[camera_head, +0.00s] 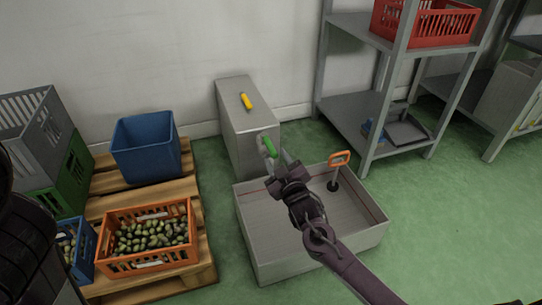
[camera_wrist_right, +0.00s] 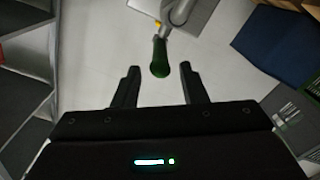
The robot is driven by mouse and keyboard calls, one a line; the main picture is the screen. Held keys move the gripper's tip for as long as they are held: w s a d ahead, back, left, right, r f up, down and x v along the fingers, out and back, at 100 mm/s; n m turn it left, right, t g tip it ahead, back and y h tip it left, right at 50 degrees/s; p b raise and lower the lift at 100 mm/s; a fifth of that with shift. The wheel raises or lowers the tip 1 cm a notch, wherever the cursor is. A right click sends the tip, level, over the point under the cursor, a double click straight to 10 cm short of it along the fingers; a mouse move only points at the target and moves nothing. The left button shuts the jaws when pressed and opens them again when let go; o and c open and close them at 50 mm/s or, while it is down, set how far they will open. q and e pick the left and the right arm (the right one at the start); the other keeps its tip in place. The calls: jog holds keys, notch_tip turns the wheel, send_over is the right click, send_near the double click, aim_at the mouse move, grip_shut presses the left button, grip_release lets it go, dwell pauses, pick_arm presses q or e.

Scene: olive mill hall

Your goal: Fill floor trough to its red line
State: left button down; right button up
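The grey floor trough (camera_head: 281,248) stands on the green floor at the centre of the head view. A thin red line (camera_head: 256,189) runs along its inner wall; I cannot make out any liquid inside. Behind it is a grey box-like cabinet (camera_head: 236,118) with a tap at its front. The tap's green handle (camera_head: 270,147) also shows in the wrist view (camera_wrist_right: 160,58). My right gripper (camera_head: 284,165) is above the trough, close to the handle. Its fingers are apart, with the handle's end at or just beyond the gap between their tips (camera_wrist_right: 160,69). My left gripper is out of view.
An orange-handled tool (camera_head: 340,160) stands in the trough. A yellow object (camera_head: 246,101) lies on the cabinet. At left, a pallet (camera_head: 196,181) bears a blue bin (camera_head: 147,150) and an orange crate of olives (camera_head: 188,209). Grey shelving (camera_head: 350,115) stands right. The right floor is clear.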

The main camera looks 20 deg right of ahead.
aim_at(273, 150)
jog(key=w+b, duration=0.1)
jog(key=w, duration=0.2)
jog(key=shift+w+f+b, duration=0.15)
jog(key=shift+w+b, duration=0.15)
jog(key=shift+b, duration=0.1)
jog(key=shift+w, duration=0.25)
grip_shut()
